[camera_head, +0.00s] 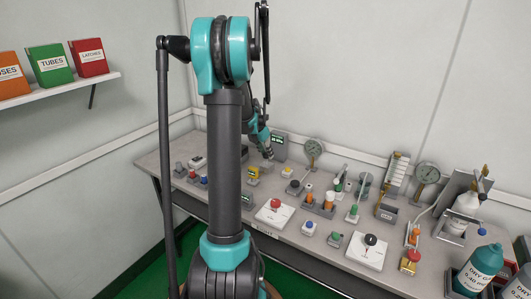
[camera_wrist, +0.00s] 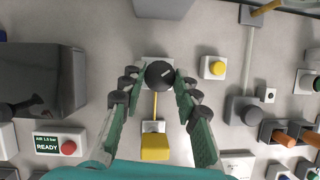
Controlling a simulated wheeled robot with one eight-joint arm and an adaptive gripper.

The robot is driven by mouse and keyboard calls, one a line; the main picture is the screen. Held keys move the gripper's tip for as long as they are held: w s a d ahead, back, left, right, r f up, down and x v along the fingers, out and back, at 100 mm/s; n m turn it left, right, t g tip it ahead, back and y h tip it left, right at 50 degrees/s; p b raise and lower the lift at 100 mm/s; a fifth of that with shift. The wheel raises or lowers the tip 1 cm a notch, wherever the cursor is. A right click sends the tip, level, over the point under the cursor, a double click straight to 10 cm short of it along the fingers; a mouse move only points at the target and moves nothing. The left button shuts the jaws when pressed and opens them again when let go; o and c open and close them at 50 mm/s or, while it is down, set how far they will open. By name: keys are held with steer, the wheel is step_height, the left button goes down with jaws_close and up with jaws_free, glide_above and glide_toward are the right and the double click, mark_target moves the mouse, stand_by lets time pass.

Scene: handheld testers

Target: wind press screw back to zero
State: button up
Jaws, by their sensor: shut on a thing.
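The press screw's round black knob (camera_wrist: 159,75) has a short white mark on its top, tilted towards the upper right. It sits on a pale base, and a thin yellow rod runs from it to a yellow block (camera_wrist: 155,146). My gripper (camera_wrist: 160,80) has its green fingers on the left and right sides of the knob and is shut on it. In the head view my gripper (camera_head: 267,153) is small at the back of the bench, and the knob cannot be made out there.
A yellow button box (camera_wrist: 215,67) stands right of the knob. A dark box (camera_wrist: 40,80) and a READY panel (camera_wrist: 60,144) are on the left. A bottle (camera_head: 478,270) stands front right.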

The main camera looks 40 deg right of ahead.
steer(key=shift+s+n+t+y, duration=0.15)
steer(key=shift+n+t, duration=0.25)
steer(key=shift+n, duration=0.7)
steer(key=shift+s+n+t+y, duration=0.1)
steer(key=shift+n+t+y, duration=0.25)
steer(key=shift+n, duration=0.75)
steer(key=o, duration=1.2)
steer(key=shift+w, duration=0.1)
steer(key=shift+c, duration=0.2)
steer(key=v, duration=1.2)
steer(key=shift+f, duration=0.1)
